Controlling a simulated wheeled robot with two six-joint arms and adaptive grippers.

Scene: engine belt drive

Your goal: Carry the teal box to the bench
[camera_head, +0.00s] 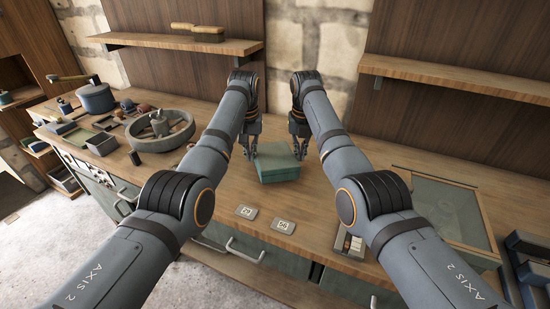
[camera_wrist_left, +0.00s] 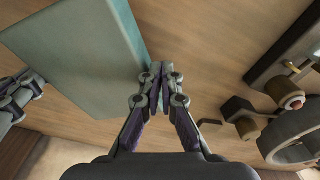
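The teal box (camera_head: 277,165) shows at the middle of the wooden bench (camera_head: 330,205). I cannot tell whether it rests on the top or hangs just above it. My left gripper (camera_head: 251,152) is at its left side, and my right gripper (camera_head: 300,152) is at its right side. In the left wrist view the box (camera_wrist_left: 85,55) fills the upper left. My left fingertips (camera_wrist_left: 162,72) are together beside its edge, with nothing visible between them; contact is unclear. My right gripper (camera_wrist_left: 18,95) shows at the box's far side, its fingertips partly hidden.
A round grey tray (camera_head: 160,140), a blue-grey pot (camera_head: 96,98) and small parts crowd the left. A glass-topped panel (camera_head: 450,208) lies at right. Wall shelves (camera_head: 180,43) hang above. The bench beside the box is clear.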

